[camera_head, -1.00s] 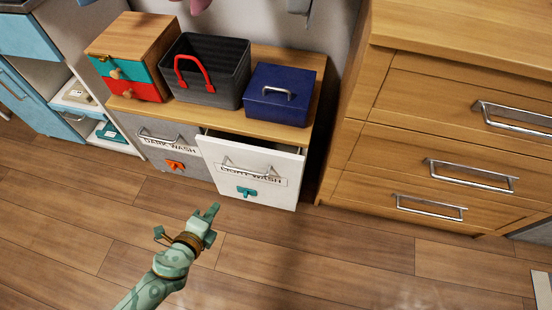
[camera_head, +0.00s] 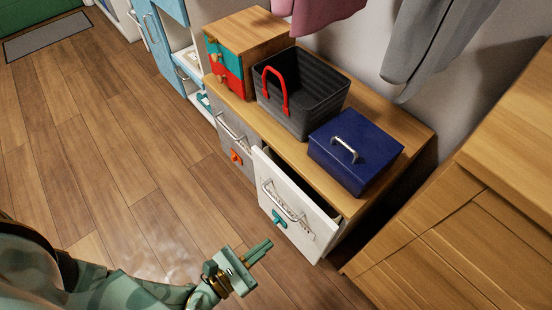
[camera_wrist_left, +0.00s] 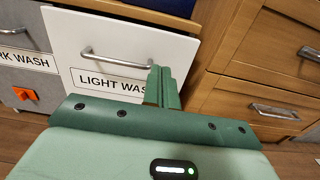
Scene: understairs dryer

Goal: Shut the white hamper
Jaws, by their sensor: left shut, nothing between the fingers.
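The white hamper (camera_head: 297,207) is a tilt-out front with a metal bar handle (camera_head: 283,202) and a teal tag below it. In the head view its top leans out from the cabinet and a dark gap shows behind it. In the left wrist view the white front (camera_wrist_left: 145,42) carries a "LIGHT WASH" label. My left gripper (camera_head: 258,252) is shut and empty, in front of the hamper and low, apart from it in the head view. In the wrist view its fingers (camera_wrist_left: 162,86) overlap the label's right end. My right gripper is not in view.
A grey dark-wash hamper (camera_head: 238,145) sits to the left. On the cabinet top stand a black basket (camera_head: 318,110), a navy box (camera_head: 355,155) and a small drawer box (camera_head: 255,45). A wooden dresser (camera_head: 470,245) is at the right. Open floor lies to the left.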

